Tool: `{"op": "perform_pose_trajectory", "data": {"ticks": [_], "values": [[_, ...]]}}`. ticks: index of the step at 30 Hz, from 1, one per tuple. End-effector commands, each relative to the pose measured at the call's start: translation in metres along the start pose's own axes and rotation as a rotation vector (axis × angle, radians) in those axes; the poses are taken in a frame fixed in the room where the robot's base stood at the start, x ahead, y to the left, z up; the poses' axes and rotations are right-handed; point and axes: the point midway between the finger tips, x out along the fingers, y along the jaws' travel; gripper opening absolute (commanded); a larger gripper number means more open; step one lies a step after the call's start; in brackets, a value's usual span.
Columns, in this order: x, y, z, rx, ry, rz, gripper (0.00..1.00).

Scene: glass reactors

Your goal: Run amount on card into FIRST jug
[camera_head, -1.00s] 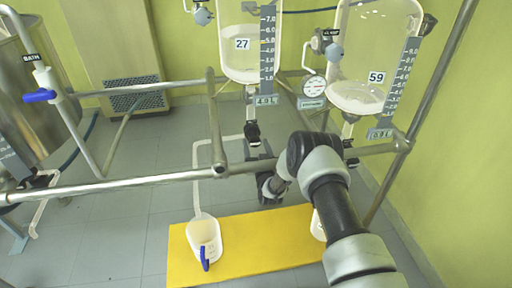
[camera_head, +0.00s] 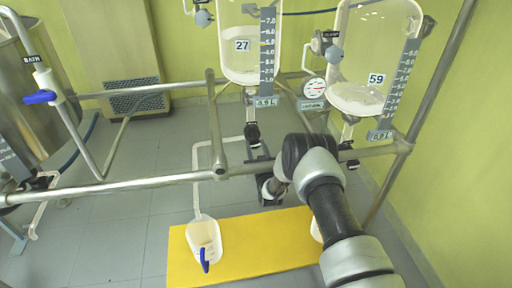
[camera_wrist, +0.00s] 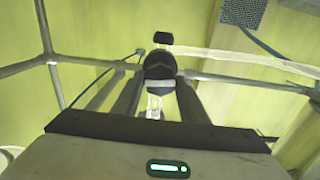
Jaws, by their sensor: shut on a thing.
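The glass reactor marked 27 (camera_head: 250,62) hangs at top centre with pale liquid low in it and a scale strip (camera_head: 268,45) on its right. A small tag (camera_head: 266,101) under that strip seems to read 4.9 L. A black outlet valve (camera_head: 252,134) sits below the reactor, and a white pipe (camera_head: 196,180) leads down to a jug (camera_head: 203,236) with a blue handle. My gripper (camera_wrist: 158,85) is shut on a black knob (camera_wrist: 160,64) in the wrist view. In the head view my wrist partly hides this spot. A second jug (camera_head: 316,228) is mostly hidden behind my arm.
The reactor marked 59 (camera_head: 362,60) hangs at right, with a tag (camera_head: 380,134) apparently reading 0.9 L. A round gauge (camera_head: 313,88) sits between the reactors. A metal rail (camera_head: 120,186) crosses in front. The jugs stand on a yellow platform (camera_head: 255,262).

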Motion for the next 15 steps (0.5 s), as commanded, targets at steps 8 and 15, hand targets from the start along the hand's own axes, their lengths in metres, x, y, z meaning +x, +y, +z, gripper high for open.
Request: {"op": "perform_pose_trajectory", "data": {"ticks": [8,15], "values": [[-0.0005,-0.0016,0.0007,-0.243,-0.001,-0.002,0.16],[-0.0006,-0.0017,0.0011,-0.473,-0.001,-0.002,0.16]]}}
